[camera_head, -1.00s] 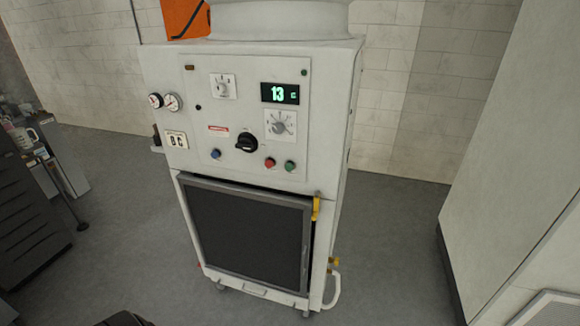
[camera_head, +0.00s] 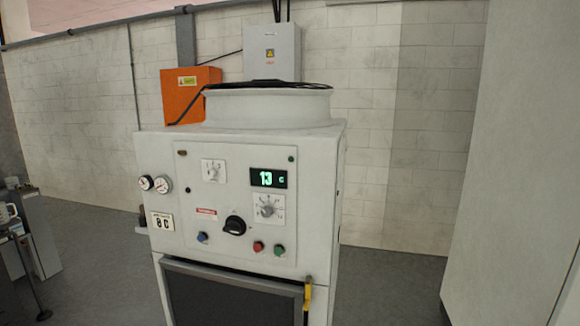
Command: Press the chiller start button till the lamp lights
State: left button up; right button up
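The chiller (camera_head: 320,190) is a white cabinet in the middle of the head view. Its front panel carries a green button (camera_head: 279,251), a red button (camera_head: 258,247) and a blue button (camera_head: 202,237) along the lower edge. A black rotary knob (camera_head: 235,225) sits between the blue and red ones. A lit green display (camera_head: 268,179) reads 13 C. A small green lamp (camera_head: 291,158) and an amber lamp (camera_head: 182,153) sit at the panel's top corners; neither looks brightly lit. Neither of my grippers is in view.
Two gauges (camera_head: 155,184) are on the chiller's left. A yellow handle (camera_head: 308,294) is at the dark front door (camera_head: 230,300). An orange box (camera_head: 188,95) and a grey wall box (camera_head: 272,52) are behind. A large pale cabinet (camera_head: 510,170) stands right. Floor shows between.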

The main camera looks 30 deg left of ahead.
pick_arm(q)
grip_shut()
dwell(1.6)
